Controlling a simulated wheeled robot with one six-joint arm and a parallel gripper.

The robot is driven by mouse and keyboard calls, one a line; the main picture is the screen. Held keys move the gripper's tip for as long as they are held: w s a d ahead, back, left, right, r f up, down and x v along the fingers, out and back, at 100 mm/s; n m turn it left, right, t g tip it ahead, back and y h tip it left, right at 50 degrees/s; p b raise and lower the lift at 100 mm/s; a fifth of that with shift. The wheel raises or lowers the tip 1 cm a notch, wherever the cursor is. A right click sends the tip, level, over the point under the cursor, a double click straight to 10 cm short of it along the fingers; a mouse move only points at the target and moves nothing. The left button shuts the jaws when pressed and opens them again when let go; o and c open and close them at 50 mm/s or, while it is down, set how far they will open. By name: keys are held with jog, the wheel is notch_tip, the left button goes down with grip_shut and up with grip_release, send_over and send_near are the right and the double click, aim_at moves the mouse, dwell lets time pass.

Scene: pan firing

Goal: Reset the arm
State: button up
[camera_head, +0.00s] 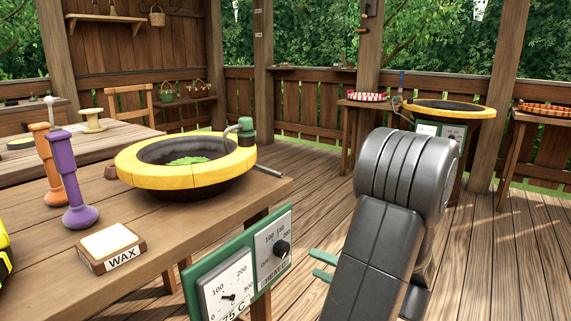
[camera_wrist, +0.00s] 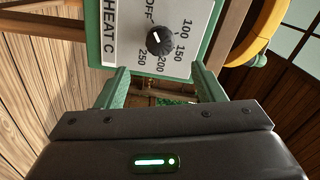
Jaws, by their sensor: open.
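The knob (camera_head: 282,248) also shows in the head view. A yellow-rimmed pan (camera_head: 135,166) with green stuff inside sits on the wooden table above the panel.
The table (camera_head: 200,225) also holds a wax block (camera_head: 110,246), a purple-handled tool (camera_head: 66,175) and an orange one (camera_head: 44,160). A second yellow-rimmed pan unit (camera_head: 455,108) stands behind my arm. The wooden floor (camera_head: 500,260) to the right is clear.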

aim_at(286, 252)
jog(key=b+x, duration=0.2)
jog(key=x, duration=0.8)
jog(key=shift+w+a+f, duration=0.1)
jog(key=shift+w+a, duration=0.05)
jog(key=shift+a, duration=0.15)
jog(key=shift+r+p, duration=0.35)
jog(key=shift+p, duration=0.2)
jog(key=shift+d+m+p, duration=0.15)
jog(key=shift+m+p, duration=0.35)
jog(key=m+p, duration=0.4)
jog(key=p, duration=0.2)
jog(key=shift+f+p, duration=0.1)
jog(key=shift+p, duration=0.3)
jog(key=m+p, duration=0.4)
jog(key=p, duration=0.3)
jog(key=m+p, duration=0.6)
jog(key=p, duration=0.3)
jog(key=shift+f, duration=0.15)
jog(key=m+p, duration=0.3)
jog(key=p, duration=0.2)
jog(key=shift+f+m, duration=0.1)
jog(key=shift+m, duration=0.2)
jog(key=shift+f+m, duration=0.1)
jog(key=shift+m, duration=0.2)
